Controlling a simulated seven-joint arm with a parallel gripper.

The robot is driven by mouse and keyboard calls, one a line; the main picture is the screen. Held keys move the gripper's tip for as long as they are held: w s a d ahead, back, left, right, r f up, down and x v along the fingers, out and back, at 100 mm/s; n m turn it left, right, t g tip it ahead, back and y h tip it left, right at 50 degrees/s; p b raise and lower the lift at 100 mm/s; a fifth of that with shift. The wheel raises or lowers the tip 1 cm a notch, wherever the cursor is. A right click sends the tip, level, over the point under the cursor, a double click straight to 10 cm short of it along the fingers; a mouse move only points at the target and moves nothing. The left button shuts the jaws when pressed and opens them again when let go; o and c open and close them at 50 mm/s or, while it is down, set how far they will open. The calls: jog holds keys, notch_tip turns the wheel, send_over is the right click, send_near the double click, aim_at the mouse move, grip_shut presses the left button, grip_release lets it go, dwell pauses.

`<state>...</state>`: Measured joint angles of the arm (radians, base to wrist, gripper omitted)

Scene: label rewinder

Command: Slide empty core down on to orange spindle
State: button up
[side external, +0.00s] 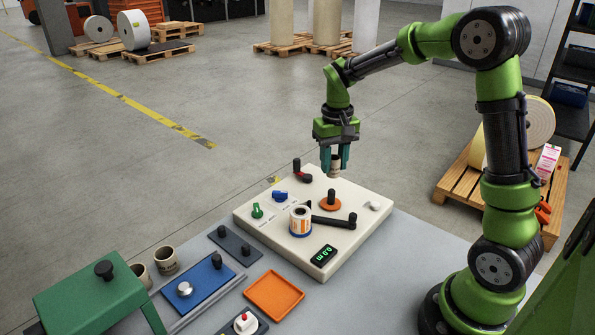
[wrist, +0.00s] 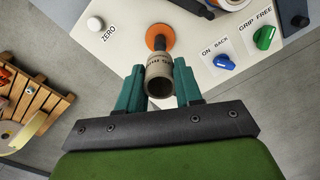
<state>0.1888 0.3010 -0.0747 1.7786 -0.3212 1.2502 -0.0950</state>
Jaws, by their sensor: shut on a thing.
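My gripper (side external: 335,160) is shut on a brown cardboard core (side external: 336,166), held upright above the white rewinder panel (side external: 370,206). In the wrist view the core (wrist: 160,78) sits between the teal fingers of my gripper (wrist: 160,88), its hollow end facing the camera. The orange spindle (side external: 331,202), a round orange base with a dark post, stands on the panel below the core, with a gap between them. In the wrist view the orange base (wrist: 160,36) shows just beyond the core, and the core partly hides the post.
A label roll (side external: 300,220) stands on the panel left of the orange spindle, with a black crank arm (side external: 330,220) close by. A green knob (side external: 257,211), blue knob (side external: 280,196) and display (side external: 323,255) are also on the panel. An orange tray (side external: 274,294) lies in front.

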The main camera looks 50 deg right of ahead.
aim_at(332, 189)
jog(key=shift+f, duration=4.1)
jog(key=o, duration=0.8)
jog(key=shift+o, duration=0.2)
jog(key=shift+d, duration=0.1)
